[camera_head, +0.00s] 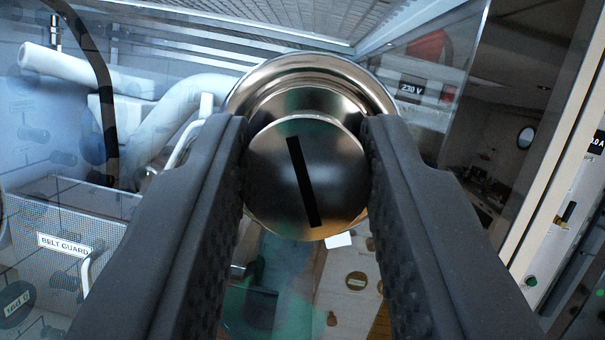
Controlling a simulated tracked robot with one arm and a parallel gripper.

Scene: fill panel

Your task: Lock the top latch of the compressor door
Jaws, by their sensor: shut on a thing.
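The latch (275,185) is a round, shiny metal knob with a dark slot on its face. The slot stands nearly upright, its top leaning a little to the left. A wider metal collar (310,68) surrounds the knob's base. My gripper (306,180) is shut on the knob, with one dark ribbed finger on its left side and one on its right. The compressor door (455,130) is a clear, reflective pane around the latch. The fingers hide part of the collar and the pane.
Behind the pane are white pipes (85,72), a dark hose (98,75) and a mesh box labelled BELT GUARD (110,205). A 230 V label (412,89) shows at upper right. A pale vertical frame (565,150) with a panel runs along the right.

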